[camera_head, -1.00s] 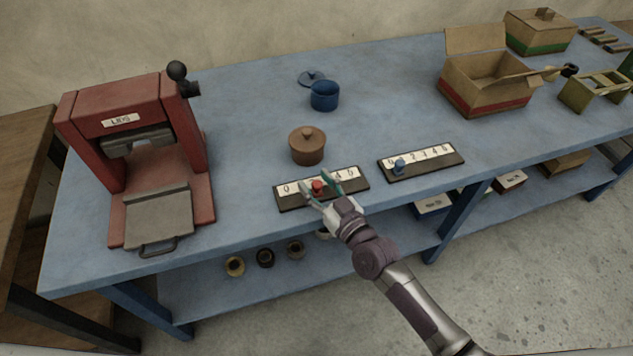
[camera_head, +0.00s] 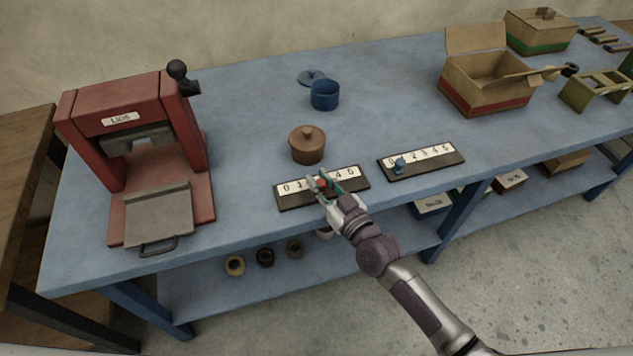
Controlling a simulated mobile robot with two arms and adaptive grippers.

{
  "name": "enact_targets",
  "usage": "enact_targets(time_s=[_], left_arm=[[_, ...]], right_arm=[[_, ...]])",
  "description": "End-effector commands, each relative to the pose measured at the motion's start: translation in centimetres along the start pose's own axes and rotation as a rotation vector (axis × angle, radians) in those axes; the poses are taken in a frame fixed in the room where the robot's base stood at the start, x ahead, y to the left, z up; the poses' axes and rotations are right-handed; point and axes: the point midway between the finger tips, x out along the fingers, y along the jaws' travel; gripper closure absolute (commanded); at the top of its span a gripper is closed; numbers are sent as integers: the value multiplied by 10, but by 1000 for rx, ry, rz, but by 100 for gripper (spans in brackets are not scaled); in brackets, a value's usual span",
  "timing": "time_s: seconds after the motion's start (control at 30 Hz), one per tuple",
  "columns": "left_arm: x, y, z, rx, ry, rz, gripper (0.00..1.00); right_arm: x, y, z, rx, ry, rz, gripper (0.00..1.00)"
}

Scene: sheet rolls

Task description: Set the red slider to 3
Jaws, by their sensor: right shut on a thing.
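The red slider (camera_head: 322,183) sits on a dark scale plate (camera_head: 296,204) with a white number strip, near the front edge of the table. My right gripper (camera_head: 320,181) is shut on the red slider, one finger on each side. The 0, 1, 4 and 5 show on the strip. The marks between 1 and 4 are hidden by the fingers and slider, so the exact mark cannot be read. My left gripper is not in view.
A second scale plate with a blue slider (camera_head: 399,165) lies to the right. A brown lidded pot (camera_head: 307,146) stands just behind the red slider's plate. A red press (camera_head: 160,130) stands at the left, an open cardboard box (camera_head: 485,95) at the right.

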Motion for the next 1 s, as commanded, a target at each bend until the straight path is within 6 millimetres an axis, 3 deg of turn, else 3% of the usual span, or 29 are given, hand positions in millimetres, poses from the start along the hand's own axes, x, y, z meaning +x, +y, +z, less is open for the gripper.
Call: enact_targets(time_s=[0.13,0.43,0.47,0.6,1.0], left_arm=[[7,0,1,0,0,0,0],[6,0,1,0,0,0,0],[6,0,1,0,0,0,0],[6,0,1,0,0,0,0],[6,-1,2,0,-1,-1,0]], right_arm=[[-5,21,2,-5,-1,1,100],[-6,22,0,0,-1,0,100],[-6,22,0,-1,-1,0,71],[-6,22,0,-1,-1,0,49],[-14,22,1,-2,-2,1,49]])
